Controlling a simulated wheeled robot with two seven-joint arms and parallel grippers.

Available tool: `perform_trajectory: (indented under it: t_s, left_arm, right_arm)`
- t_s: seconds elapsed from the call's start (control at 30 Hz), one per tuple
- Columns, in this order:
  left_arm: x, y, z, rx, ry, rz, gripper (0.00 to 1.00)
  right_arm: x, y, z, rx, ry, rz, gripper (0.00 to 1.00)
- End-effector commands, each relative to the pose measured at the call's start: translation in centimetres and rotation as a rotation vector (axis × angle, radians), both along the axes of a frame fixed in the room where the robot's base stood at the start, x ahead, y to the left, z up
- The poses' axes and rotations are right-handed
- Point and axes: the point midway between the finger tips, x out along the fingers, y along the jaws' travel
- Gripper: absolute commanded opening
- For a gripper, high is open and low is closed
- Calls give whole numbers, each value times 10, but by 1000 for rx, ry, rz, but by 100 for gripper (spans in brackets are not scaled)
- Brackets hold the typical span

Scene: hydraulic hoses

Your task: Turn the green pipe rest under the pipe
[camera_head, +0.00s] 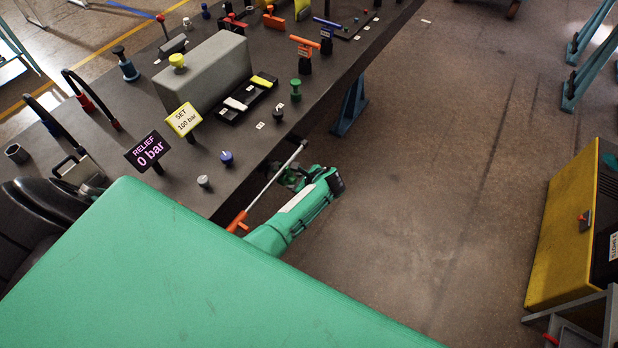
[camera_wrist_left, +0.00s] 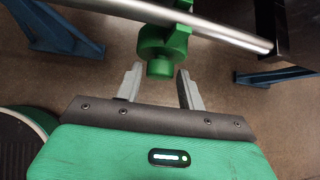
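The silver pipe (camera_head: 274,184) sticks out past the bench's edge in the head view, with an orange part at its near end. It also crosses the top of the left wrist view (camera_wrist_left: 222,32). The green pipe rest (camera_wrist_left: 165,42) stands at the pipe in the wrist view, with prongs beside the pipe and a round knob below. My left gripper (camera_wrist_left: 159,72) is open, its two grey fingertips on either side of the knob, with gaps visible. In the head view my left arm covers much of this spot and the fingertips are not clear. My right gripper is not in view.
The dark bench (camera_head: 230,135) carries valves, hoses, a grey block (camera_head: 204,72) and signs reading "RELIEF 0 bar" (camera_head: 149,151) and "SET 100 bar" (camera_head: 184,119). A blue bench leg (camera_head: 350,105) stands beyond the pipe. A yellow cabinet (camera_head: 565,230) stands right. Floor between is clear.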

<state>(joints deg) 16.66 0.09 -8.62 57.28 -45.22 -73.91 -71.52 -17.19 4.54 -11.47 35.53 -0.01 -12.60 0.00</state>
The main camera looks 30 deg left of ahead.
Motion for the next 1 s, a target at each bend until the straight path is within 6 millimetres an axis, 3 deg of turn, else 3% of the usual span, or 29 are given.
perform_trajectory:
  t_s: [0.4,0.6,1.0]
  left_arm:
    - [-13,-54,52,-3,0,-3,39]
    - [-17,-63,62,-1,2,0,39]
    - [-17,-64,63,-1,2,0,39]
  right_arm:
    - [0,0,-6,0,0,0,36]
    - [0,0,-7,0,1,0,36]
    - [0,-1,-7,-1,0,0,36]
